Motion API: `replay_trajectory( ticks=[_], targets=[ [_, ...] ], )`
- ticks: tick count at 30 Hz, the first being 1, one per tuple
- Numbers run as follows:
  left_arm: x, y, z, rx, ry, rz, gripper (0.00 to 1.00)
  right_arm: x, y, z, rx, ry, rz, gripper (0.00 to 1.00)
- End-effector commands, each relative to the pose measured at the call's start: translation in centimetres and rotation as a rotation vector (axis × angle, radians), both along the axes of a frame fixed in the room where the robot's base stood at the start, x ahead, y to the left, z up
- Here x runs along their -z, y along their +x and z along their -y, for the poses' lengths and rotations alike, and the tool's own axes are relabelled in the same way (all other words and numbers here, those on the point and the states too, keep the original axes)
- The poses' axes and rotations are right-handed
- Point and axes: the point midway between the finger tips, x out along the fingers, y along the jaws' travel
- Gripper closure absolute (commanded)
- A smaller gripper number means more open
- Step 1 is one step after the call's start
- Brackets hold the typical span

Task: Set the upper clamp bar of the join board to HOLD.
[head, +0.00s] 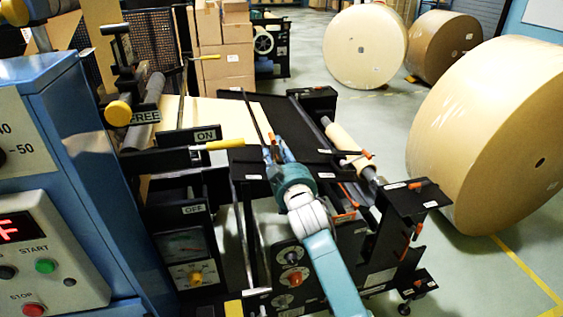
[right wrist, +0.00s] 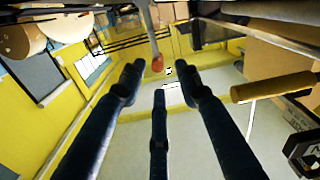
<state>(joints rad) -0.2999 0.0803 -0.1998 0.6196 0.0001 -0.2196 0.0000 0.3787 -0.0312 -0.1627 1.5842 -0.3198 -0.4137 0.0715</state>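The join board (head: 230,112) looks to be the dark-edged table with a pale sheet in the middle of the head view. A thin black bar runs across it toward my right gripper (head: 277,150). A small orange tip (head: 277,138) shows right by the fingers. In the right wrist view, a grey lever with an orange-red tip (right wrist: 157,63) comes down from the top, just beyond the spread fingers of my right gripper (right wrist: 159,78). Nothing is between the fingers. I cannot tell which lever sets the upper clamp bar, and no HOLD label is readable. My left gripper is not in view.
A yellow-handled lever (head: 225,144) stands by an ON label, with OFF below. Another yellow knob (head: 118,112) is by a FREE label. A black lever with an orange tip (head: 367,154) is to the right. Large kraft rolls (head: 490,140) stand on the floor at right.

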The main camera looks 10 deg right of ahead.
Motion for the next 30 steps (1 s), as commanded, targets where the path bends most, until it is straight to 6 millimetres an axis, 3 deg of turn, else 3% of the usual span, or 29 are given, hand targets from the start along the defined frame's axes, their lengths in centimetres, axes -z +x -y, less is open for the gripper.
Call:
replay_trajectory(
  ticks=[3, 9, 23, 26, 29, 30],
  targets=[
    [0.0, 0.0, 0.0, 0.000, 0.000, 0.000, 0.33, 0.1, -2.5, 0.0, -0.001, 0.000, 0.001, 0.67],
    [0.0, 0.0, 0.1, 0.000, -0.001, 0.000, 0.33, 0.0, -5.2, 0.0, -0.002, 0.000, 0.000, 0.67],
    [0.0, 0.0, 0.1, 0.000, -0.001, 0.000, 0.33, 0.1, -5.9, 0.0, -0.002, 0.000, -0.001, 0.67],
    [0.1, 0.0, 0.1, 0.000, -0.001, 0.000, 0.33, 1.9, -5.9, -0.1, -0.005, -0.002, -0.029, 0.67],
    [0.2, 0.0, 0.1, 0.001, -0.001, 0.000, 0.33, 6.5, -6.0, -0.2, -0.013, -0.005, -0.100, 0.67],
    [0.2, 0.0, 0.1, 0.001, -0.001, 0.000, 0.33, 9.1, -6.3, -0.3, -0.017, -0.007, -0.141, 0.67]
  ],
)
